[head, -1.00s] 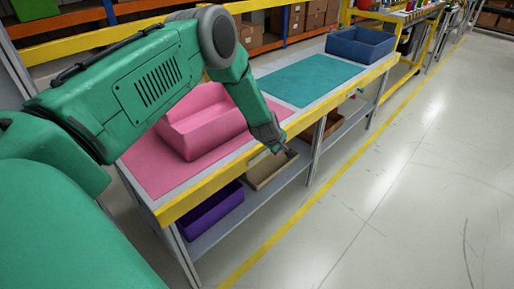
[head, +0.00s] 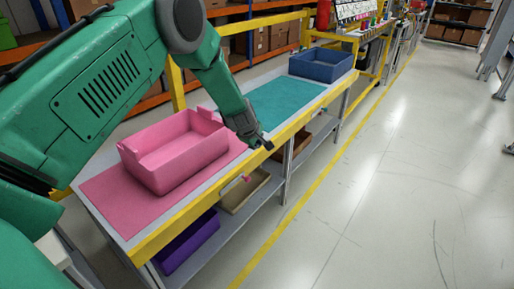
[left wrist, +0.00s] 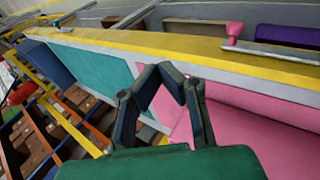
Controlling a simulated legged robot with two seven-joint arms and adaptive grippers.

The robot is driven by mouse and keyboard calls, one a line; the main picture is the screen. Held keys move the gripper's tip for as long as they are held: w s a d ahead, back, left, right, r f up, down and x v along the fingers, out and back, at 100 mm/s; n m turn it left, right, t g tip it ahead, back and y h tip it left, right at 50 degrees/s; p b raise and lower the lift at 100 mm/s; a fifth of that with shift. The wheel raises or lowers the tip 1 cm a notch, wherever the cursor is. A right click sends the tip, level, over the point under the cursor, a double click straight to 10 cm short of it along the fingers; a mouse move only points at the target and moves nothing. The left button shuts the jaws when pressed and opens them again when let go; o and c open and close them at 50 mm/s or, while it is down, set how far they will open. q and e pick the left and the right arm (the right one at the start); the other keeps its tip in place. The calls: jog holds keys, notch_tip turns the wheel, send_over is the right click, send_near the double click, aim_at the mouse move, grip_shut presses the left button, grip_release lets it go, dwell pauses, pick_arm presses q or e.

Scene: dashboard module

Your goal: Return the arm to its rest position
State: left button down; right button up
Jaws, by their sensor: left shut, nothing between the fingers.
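My left arm comes in from the left in the head view, and its gripper (head: 262,143) hangs over the yellow front edge of the workbench (head: 215,203). The fingers are shut and hold nothing. In the left wrist view the fingertips (left wrist: 160,72) meet in front of the bench top, between the teal mat (left wrist: 95,65) and the pink area. My right gripper is not in either view.
A pink bin (head: 175,155) stands on a pink mat (head: 110,205), left of my gripper. A teal mat (head: 285,100) and a blue bin (head: 322,66) lie farther along. Purple (head: 188,243) and tan (head: 245,192) bins sit on the lower shelf. The floor at right is clear.

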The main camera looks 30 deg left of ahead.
pick_arm(q)
jog(key=shift+d+r, duration=0.1)
jog(key=shift+d, duration=0.25)
jog(key=s+d+f+m+g, duration=0.1)
jog(key=s+d+f+m, duration=0.15)
jog(key=s+f, duration=0.4)
jog(key=s+d+f+m+g, duration=0.1)
jog(key=s+d+f+m, duration=0.2)
jog(key=s, duration=0.6)
jog(key=s+d+f+m+g, duration=0.1)
jog(key=s+f+m, duration=0.3)
jog(key=s, duration=0.3)
jog(key=s+d+m+g, duration=0.1)
jog(key=s+d+m, duration=0.2)
jog(key=s, duration=0.9)
jog(key=s+d+m+g+h, duration=0.1)
jog(key=s+m, duration=0.4)
jog(key=s, duration=0.8)
jog(key=shift+d+m+g, duration=0.35)
jog(key=shift+d+g, duration=0.35)
jog(key=shift+d, duration=0.35)
